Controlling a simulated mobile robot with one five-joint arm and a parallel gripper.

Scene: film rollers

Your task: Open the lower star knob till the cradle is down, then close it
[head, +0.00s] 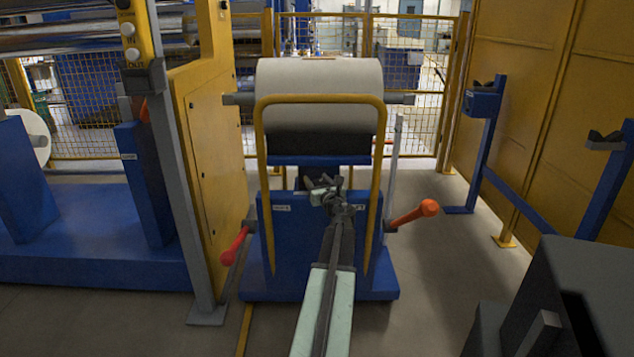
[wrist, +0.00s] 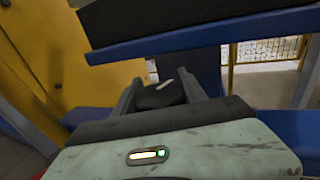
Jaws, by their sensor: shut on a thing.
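The blue cradle (head: 275,160) bears a large grey roll (head: 320,90). It stands above the blue stand (head: 290,260), with a gap between them. My gripper (head: 326,188) is at the front of the stand, just below the cradle and inside the yellow hoop handle. In the wrist view my gripper (wrist: 160,92) is shut on a black star knob (wrist: 158,98) with a white mark, one finger on each side. The knob's lower part is hidden behind my gripper's body. The cradle's blue edge (wrist: 200,36) crosses the wrist view above the knob.
The yellow hoop handle (head: 262,190) frames the stand. A red-gripped lever (head: 235,245) sticks out at left and an orange-knobbed lever (head: 415,213) at right. A yellow machine panel (head: 210,150) is close on the left. Blue posts (head: 485,140) stand at right; some floor between is clear.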

